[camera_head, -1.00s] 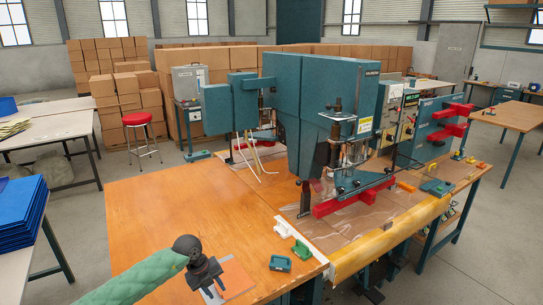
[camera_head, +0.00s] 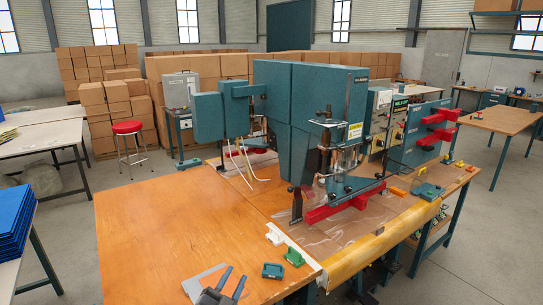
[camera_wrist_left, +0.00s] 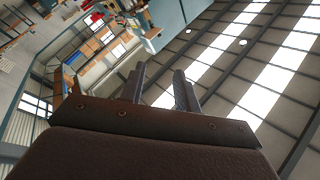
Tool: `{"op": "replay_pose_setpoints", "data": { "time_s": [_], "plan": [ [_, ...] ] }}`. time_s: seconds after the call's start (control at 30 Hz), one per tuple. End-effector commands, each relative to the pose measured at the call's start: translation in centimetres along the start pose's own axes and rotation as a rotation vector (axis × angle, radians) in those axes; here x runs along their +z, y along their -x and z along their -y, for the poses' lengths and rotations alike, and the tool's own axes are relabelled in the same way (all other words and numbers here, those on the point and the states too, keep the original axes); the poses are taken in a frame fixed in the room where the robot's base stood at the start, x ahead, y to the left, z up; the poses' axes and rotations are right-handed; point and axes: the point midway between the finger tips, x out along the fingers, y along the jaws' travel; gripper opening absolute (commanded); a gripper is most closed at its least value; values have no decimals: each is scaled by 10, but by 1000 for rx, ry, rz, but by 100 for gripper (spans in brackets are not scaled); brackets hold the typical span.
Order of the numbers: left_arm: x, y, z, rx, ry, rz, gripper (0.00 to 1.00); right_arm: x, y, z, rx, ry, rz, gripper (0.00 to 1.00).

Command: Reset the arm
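My left gripper (camera_head: 231,281) shows at the bottom edge of the head view, over the front of the orange wooden table (camera_head: 160,225). Its two dark fingers stand apart with nothing between them. The left wrist view also shows this left gripper (camera_wrist_left: 160,90) open and empty, pointing up toward the roof and walls. The rest of the left arm is out of the head view. My right gripper is in neither view.
A grey sheet (camera_head: 203,280) lies beside the left gripper. A green block (camera_head: 294,257) and a teal block (camera_head: 273,271) sit nearby. The large teal welding machine (camera_head: 300,115) stands behind. The table's left part is clear.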

Motion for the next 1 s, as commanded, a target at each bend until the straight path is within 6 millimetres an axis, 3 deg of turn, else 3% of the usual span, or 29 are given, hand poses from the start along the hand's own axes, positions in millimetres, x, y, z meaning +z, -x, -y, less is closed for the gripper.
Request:
{"op": "replay_pose_setpoints", "data": {
  "time_s": [0.23,0.47,0.6,0.7,1.0],
  "plan": [
    [62,80,15,-145,204,467,32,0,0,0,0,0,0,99],
    [104,186,-8,-104,369,923,32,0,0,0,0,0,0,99],
    [109,244,-27,-23,445,1135,32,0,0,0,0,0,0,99],
    [107,274,-38,33,481,1237,32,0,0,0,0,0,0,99],
    [92,338,-61,182,558,1433,32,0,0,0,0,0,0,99]
  ]
}}
